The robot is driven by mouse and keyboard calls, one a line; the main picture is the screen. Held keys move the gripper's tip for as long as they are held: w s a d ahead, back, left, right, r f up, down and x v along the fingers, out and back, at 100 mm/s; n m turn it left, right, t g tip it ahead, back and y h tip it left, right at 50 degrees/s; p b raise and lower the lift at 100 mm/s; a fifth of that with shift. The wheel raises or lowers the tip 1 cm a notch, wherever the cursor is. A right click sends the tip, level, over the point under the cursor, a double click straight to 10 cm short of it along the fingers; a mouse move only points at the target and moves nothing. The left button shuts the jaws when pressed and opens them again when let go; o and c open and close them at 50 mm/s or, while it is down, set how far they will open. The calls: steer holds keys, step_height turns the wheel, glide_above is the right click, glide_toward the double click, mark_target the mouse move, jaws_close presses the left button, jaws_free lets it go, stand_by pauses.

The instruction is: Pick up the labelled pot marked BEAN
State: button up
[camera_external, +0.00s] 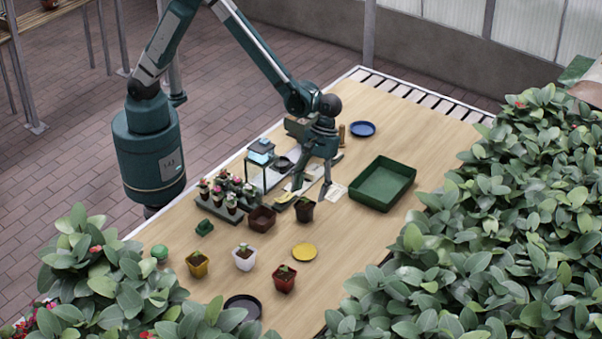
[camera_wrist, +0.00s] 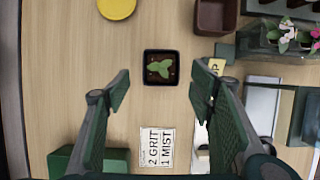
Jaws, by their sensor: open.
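A dark square pot with a green seedling (camera_external: 304,211) stands upright on the table; it also shows in the wrist view (camera_wrist: 161,67). My gripper (camera_external: 313,187) is open and empty above the table, close to this pot. In the wrist view the pot lies just ahead of and between my fingertips (camera_wrist: 160,88), apart from both. Seedlings also stand in a yellow pot (camera_external: 197,266), a white pot (camera_external: 244,260) and a red pot (camera_external: 284,282). I cannot read BEAN on any pot.
A card reading "2 GRIT 1 MIST" (camera_wrist: 157,148) lies near the green tray (camera_external: 382,184). A brown empty pot (camera_external: 262,219), a flower rack (camera_external: 218,212) and a lantern-like case (camera_external: 260,165) stand left of the dark pot. A yellow saucer (camera_external: 304,252) lies in front.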

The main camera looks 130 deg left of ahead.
mark_target(305, 204)
steer(key=shift+d+f, duration=0.25)
steer(key=shift+f, duration=0.3)
steer(key=shift+b+x, duration=0.7)
steer(key=shift+x, duration=1.95)
steer(key=shift+s+d+r, duration=0.1)
steer(key=c, duration=1)
steer(key=shift+r, duration=0.15)
steer(key=shift+r+p, duration=1)
steer(key=shift+r, duration=3.85)
